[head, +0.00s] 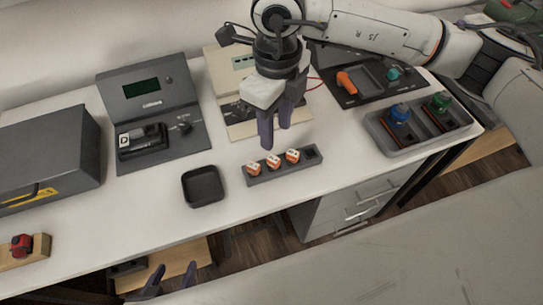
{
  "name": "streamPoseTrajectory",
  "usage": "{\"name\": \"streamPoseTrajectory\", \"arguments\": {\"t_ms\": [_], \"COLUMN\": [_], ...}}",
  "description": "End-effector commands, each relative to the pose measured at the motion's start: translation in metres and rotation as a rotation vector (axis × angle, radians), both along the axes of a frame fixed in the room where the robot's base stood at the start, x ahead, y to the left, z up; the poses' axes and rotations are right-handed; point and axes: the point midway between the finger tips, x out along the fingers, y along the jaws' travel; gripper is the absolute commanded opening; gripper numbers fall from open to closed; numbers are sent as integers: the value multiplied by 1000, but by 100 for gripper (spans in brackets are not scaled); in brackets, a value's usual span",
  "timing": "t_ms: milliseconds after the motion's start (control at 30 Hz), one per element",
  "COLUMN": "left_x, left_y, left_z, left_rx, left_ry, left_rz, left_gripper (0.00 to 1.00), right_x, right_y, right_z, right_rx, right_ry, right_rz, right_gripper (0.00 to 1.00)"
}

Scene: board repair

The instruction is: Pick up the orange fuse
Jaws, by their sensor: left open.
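Three orange fuses with white tops stand in a row in a dark grey rack (284,172): a left one (253,167), a middle one (273,161) and a right one (292,156). The slot at the rack's right end looks empty. My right gripper (275,138) points down above and behind the rack, apart from the fuses. Its two dark fingers stand apart with nothing seen between them. My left gripper (173,280) is open and empty at the bottom edge, in front of the table and far from the rack.
A black square tray (203,203) sits left of the rack. Behind are a dark meter station (150,90), a beige panel (225,75) and a black panel with an orange tool (346,82). A grey tray (405,143) holds blue and green parts. A grey box (50,150) stands left.

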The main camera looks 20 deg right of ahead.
Motion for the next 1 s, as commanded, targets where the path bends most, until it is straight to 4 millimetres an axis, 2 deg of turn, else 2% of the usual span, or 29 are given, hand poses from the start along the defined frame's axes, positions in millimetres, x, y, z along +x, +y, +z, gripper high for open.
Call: {"name": "streamPoseTrajectory", "arguments": {"t_ms": [200, 433, 700, 1000], "left_x": [-2, -4, -5, -5], "left_y": [0, 0, 0, 1], "left_z": [3, 5, 10, 10], "left_rx": [-2, -1, 0, 0], "left_ry": [2, 8, 8, 9], "left_rz": [1, 1, 2, 1], "left_gripper": [54, 54, 54, 54], "right_x": [-1, -3, -6, -5], "right_y": [0, 2, 6, 6], "right_z": [-33, -51, -89, -94], "right_rx": [-2, 1, 1, 2], "right_ry": [4, 5, 3, 3], "right_rz": [0, 2, 2, 3], "right_gripper": [39, 39, 39, 39]}}
